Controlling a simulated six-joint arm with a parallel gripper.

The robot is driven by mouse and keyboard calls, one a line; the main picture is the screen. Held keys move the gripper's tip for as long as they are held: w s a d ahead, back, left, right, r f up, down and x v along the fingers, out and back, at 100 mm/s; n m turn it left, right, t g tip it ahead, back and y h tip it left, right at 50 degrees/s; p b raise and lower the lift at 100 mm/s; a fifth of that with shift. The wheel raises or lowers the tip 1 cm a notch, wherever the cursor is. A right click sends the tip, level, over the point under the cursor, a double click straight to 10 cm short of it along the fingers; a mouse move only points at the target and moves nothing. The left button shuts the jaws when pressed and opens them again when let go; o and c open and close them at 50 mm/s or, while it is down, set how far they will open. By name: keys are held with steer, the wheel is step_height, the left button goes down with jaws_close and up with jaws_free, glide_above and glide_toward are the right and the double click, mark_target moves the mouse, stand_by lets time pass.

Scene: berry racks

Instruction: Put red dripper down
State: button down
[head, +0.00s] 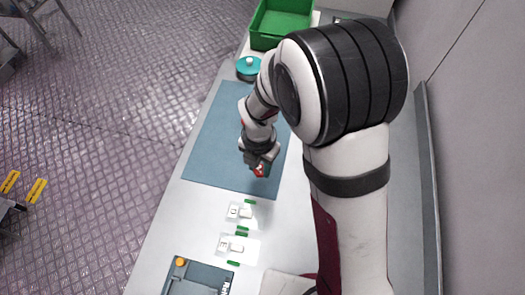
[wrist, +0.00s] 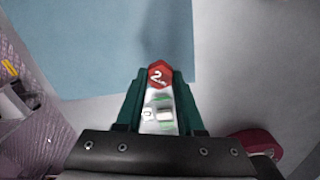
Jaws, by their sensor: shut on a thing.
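The red dripper (wrist: 160,74) is a small red hexagonal piece marked with a white 2. In the wrist view it sits between the fingertips of my gripper (wrist: 158,84), which is shut on it. In the head view the red dripper (head: 260,170) shows at the end of my gripper (head: 258,164), over the near right corner of the blue mat (head: 217,135). I cannot tell how high it is above the surface.
Two white labelled holders with green pieces, marked D (head: 237,211) and E (head: 230,244), stand in front of the mat. A dark tray (head: 198,278) lies nearest. A teal round pot (head: 249,69) and a green crate (head: 262,41) stand at the far end. Most of the mat is clear.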

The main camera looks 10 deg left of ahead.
steer(key=shift+f, duration=1.35)
steer(key=c, duration=0.5)
jaws_free()
steer(key=shift+f, duration=0.1)
